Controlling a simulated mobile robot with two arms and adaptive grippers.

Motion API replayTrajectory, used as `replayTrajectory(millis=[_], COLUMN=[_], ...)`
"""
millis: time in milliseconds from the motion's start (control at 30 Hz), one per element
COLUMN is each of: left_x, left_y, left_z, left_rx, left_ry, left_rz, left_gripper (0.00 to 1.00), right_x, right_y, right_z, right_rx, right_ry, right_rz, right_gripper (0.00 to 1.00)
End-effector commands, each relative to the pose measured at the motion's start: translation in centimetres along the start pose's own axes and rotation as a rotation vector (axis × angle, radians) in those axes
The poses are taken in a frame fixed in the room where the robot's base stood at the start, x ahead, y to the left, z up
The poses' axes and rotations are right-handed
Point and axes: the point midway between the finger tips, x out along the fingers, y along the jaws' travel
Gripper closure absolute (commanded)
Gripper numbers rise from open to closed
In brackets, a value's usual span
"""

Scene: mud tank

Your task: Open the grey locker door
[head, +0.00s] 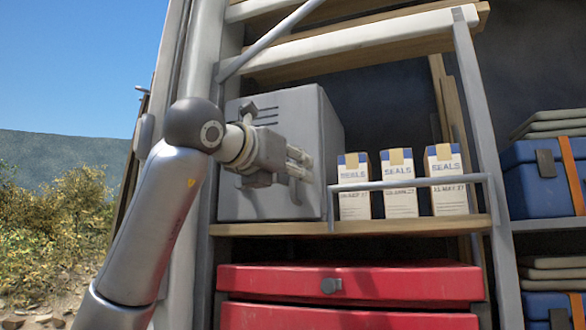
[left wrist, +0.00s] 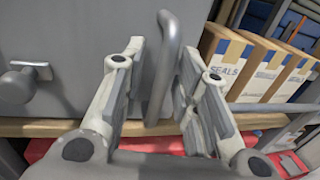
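The grey locker (head: 305,105) stands on the wooden shelf, and its door looks shut in the head view. In the left wrist view the grey door face (left wrist: 75,50) fills the upper left, with an upright bar handle (left wrist: 166,65) near its right side. My left gripper (head: 299,164) is in front of the door and hides part of it. In the left wrist view my left gripper (left wrist: 160,75) is open, with the handle between its fingers. A gap shows between the left finger and the handle; contact on the right finger is unclear. My right gripper is not in view.
Several SEALS cartons (head: 398,182) stand right of the locker behind a metal rail (head: 410,184). Red drawers (head: 350,283) are below the shelf. A round knob (left wrist: 18,83) protrudes left of the handle. Blue cases (head: 540,175) sit on the right-hand shelves.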

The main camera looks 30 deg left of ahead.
Motion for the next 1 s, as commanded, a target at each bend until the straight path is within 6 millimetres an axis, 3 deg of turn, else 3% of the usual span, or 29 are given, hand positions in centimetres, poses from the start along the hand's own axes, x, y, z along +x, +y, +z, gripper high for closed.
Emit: replayTrajectory(millis=[33, 200, 667, 1000], left_x=[0.0, 0.0, -0.4, -3.7], left_y=[0.0, 0.0, 0.1, 0.5], left_z=[0.0, 0.0, 0.1, 0.2], left_rx=[0.000, 0.000, -0.001, -0.004], left_ry=[0.000, 0.000, -0.002, -0.003], left_rz=[0.000, 0.000, -0.016, -0.191], left_gripper=[0.81, 1.00, 1.00, 1.00], right_x=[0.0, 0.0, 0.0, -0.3], right_y=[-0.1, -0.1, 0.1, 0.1], right_z=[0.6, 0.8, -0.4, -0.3], right_rx=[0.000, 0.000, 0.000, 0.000], right_ry=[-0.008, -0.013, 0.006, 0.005], right_rz=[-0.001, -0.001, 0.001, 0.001], right_gripper=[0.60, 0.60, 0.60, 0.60])
